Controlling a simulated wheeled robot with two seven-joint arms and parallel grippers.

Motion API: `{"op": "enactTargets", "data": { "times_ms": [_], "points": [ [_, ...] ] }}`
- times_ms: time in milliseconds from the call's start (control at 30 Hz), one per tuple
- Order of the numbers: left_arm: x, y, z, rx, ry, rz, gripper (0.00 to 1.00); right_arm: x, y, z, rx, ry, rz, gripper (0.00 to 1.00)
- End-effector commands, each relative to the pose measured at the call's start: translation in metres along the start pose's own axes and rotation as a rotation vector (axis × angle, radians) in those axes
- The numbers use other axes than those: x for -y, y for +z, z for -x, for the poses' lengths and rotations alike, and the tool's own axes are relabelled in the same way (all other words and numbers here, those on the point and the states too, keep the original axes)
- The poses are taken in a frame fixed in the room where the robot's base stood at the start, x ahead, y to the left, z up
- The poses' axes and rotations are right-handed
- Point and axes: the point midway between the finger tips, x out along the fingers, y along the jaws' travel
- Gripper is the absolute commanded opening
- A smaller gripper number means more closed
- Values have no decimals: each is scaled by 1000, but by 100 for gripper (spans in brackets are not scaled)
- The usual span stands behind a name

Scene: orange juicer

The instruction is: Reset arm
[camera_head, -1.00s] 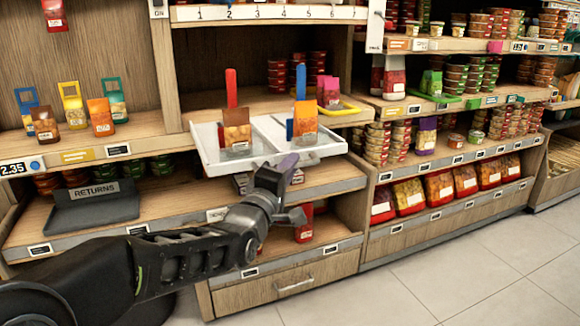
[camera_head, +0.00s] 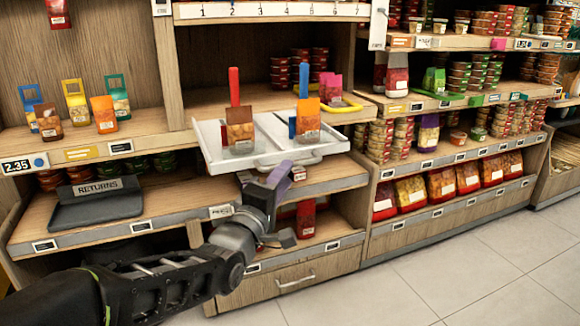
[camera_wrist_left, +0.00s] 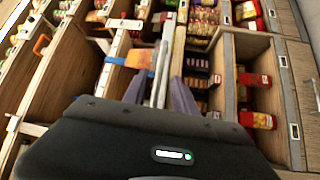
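The tray has two compartments. The left one holds a brown packet (camera_head: 240,126) beside a red upright piece (camera_head: 234,86). The right one holds an orange packet (camera_head: 308,116) beside a blue-tipped upright (camera_head: 302,80). My right gripper is not in view.
A dark RETURNS tray (camera_head: 95,207) lies on the left shelf. Several packets, including a yellow one (camera_head: 75,100), stand above it. Red packets (camera_head: 306,218) sit on the lower shelf behind my wrist. Stocked shelves (camera_head: 455,150) fill the right. The floor (camera_head: 450,270) at front right is clear.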

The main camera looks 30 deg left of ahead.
Motion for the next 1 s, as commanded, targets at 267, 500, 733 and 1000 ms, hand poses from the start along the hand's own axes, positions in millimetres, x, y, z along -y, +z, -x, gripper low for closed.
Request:
{"op": "enactTargets", "data": {
  "times_ms": [267, 500, 733, 1000],
  "points": [
    [0, 0, 23, 0, 0, 0, 33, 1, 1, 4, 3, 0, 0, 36],
    [0, 0, 23, 0, 0, 0, 33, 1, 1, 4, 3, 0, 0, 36],
    [0, 0, 23, 0, 0, -1, 33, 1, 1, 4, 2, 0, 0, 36],
    [6, -1, 23, -2, -25, -175, 33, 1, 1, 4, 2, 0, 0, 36]
  ]
}}
